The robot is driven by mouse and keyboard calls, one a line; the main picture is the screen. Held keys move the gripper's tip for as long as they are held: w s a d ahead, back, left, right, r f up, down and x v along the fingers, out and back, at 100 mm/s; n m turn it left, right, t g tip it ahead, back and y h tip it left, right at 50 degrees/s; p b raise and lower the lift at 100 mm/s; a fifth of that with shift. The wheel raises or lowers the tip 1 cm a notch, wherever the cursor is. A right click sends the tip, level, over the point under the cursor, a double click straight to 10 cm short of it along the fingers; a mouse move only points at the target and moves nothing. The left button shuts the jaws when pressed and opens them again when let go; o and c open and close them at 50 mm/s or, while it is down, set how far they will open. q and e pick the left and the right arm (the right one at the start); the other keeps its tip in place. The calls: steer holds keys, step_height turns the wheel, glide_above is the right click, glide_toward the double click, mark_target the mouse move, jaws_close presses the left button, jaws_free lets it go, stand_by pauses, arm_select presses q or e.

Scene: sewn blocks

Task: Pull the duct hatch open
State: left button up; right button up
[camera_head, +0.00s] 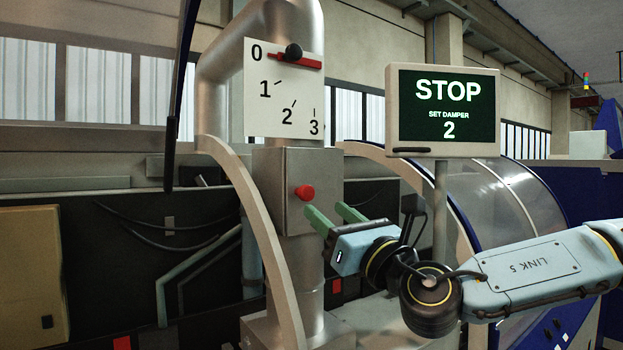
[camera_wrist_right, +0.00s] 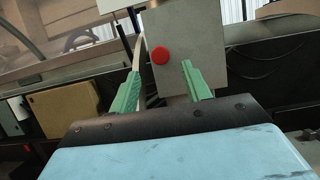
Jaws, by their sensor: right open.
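The duct hatch (camera_head: 283,219) is a grey metal box face on the silver duct, with a round red knob (camera_head: 304,192). It looks closed. In the right wrist view the hatch (camera_wrist_right: 205,40) fills the top middle, and the red knob (camera_wrist_right: 160,55) shows ahead of the fingertips, between the two finger lines. My right gripper (camera_head: 326,209) has green fingers spread apart and empty. It is just right of the knob and slightly below it in the head view, and appears apart from it. It also shows in the right wrist view (camera_wrist_right: 161,71). My left gripper is not in view.
Above the hatch, a white dial plate (camera_head: 262,110) marked 0 to 3 carries a red lever (camera_head: 295,61) with a black knob, near 0. A screen (camera_head: 443,108) reads STOP, SET DAMPER 2. A curved clear cover (camera_head: 495,200) stands at the right, behind my arm.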

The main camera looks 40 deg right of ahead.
mark_target(309, 195)
steer(key=p+x, duration=0.2)
steer(key=shift+p, duration=0.35)
steer(key=shift+p+x, duration=0.35)
steer(key=shift+x, duration=1.8)
jaws_close()
